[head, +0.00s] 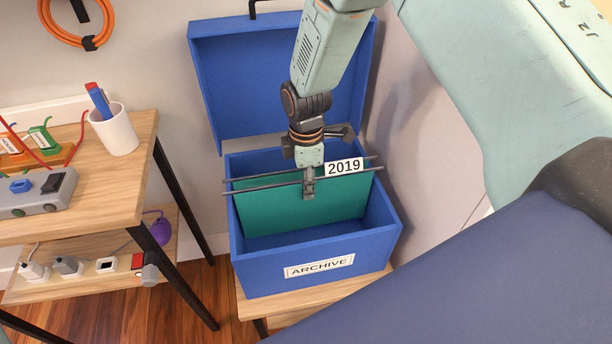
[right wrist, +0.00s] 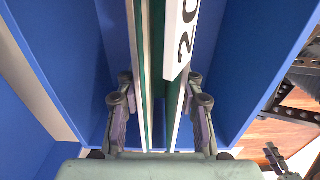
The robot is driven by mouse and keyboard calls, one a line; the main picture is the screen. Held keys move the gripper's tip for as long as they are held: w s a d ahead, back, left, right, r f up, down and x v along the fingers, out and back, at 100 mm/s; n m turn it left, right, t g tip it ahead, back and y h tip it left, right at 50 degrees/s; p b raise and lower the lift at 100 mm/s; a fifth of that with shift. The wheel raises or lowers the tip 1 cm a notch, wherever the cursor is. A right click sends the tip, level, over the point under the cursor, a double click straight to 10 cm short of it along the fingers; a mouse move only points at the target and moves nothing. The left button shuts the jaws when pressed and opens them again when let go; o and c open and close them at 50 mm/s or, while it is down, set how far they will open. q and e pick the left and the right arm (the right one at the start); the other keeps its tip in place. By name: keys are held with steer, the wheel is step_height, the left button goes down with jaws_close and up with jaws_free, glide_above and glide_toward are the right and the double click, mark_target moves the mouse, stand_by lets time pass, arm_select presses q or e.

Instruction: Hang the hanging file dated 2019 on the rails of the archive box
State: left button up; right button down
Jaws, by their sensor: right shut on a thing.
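The green hanging file (head: 275,210) has a white tab (head: 344,167) reading 2019 and two dark bars along its top. It is upright, with its lower part inside the blue archive box (head: 250,275). The bar ends reach to or past the box's left and right walls; I cannot tell whether they touch the rails, which I cannot make out. My right gripper (head: 309,187) comes down from above and is shut on the file's top near its middle. The right wrist view shows the fingers (right wrist: 160,110) on both sides of the file (right wrist: 158,50).
The box's blue lid (head: 250,90) stands open behind it, against the wall. The box sits on a low wooden stand (head: 255,308).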

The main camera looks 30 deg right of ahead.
steer(key=shift+f+b, duration=0.75)
steer(key=shift+f, duration=1.05)
steer(key=c, duration=0.8)
jaws_free()
steer(key=shift+o, duration=0.4)
steer(key=shift+o, duration=1.3)
step_height(320, 180, up, 6)
steer(key=p, duration=0.6)
